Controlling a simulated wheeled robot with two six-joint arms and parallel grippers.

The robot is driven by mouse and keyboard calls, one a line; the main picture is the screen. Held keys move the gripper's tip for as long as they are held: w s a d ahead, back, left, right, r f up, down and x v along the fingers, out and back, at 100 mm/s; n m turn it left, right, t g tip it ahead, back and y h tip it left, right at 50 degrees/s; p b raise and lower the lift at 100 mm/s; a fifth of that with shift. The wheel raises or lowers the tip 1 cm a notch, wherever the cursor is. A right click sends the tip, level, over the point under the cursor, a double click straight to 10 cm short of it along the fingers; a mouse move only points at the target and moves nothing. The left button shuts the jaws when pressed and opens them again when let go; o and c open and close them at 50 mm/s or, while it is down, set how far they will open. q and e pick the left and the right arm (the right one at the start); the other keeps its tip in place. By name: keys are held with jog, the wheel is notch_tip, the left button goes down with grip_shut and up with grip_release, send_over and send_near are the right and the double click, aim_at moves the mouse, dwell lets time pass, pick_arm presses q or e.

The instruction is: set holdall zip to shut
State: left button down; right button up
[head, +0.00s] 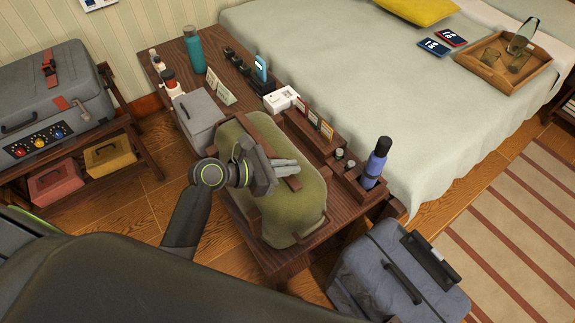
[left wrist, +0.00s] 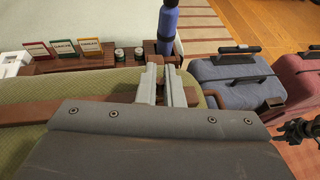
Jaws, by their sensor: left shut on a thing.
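The holdall (head: 290,215) is an olive-green bag with brown trim, lying on the wooden bench. It also shows in the left wrist view (left wrist: 60,88). My left gripper (head: 294,167) is over the top of the holdall, with its fingers pointing right. In the left wrist view its two grey fingers (left wrist: 166,84) are close together, shut on a small brown piece at the bag's top, seemingly the zip pull. The zip line is mostly hidden by the gripper and wrist. A dark jointed shape (left wrist: 300,131) at the right edge may be my right gripper; its jaws are unclear.
A brown rack with cards (head: 313,128) and a blue bottle (head: 376,163) stand just beyond the holdall. A grey box (head: 200,117) stands at its left. A blue-grey suitcase (head: 375,275) stands on the floor at the bench's right end. The bed (head: 350,90) lies behind.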

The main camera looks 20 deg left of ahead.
aim_at(241, 119)
pick_arm(q)
jog(key=w+a, duration=0.2)
jog(key=w+a+p, duration=0.1)
jog(key=a, duration=0.2)
jog(key=w+a+p, duration=0.1)
jog(key=w+a, duration=0.1)
jog(key=shift+w+a+r, duration=0.1)
jog(key=shift+w+a, duration=0.1)
jog(key=shift+w, duration=0.15)
jog(key=w+a+b, duration=0.1)
jog(key=w+a, duration=0.1)
jog(key=a, duration=0.1)
jog(key=w+a, duration=0.3)
jog(key=a, duration=0.1)
jog(key=w+a+b, duration=0.1)
jog(key=w+a, duration=0.2)
jog(key=shift+w+a+b, duration=0.1)
jog(key=shift+a+b, duration=0.1)
jog(key=shift+b, duration=0.15)
jog(key=shift+w+a, duration=0.3)
jog(key=shift+a, duration=0.15)
jog(key=c, duration=1.6)
grip_release()
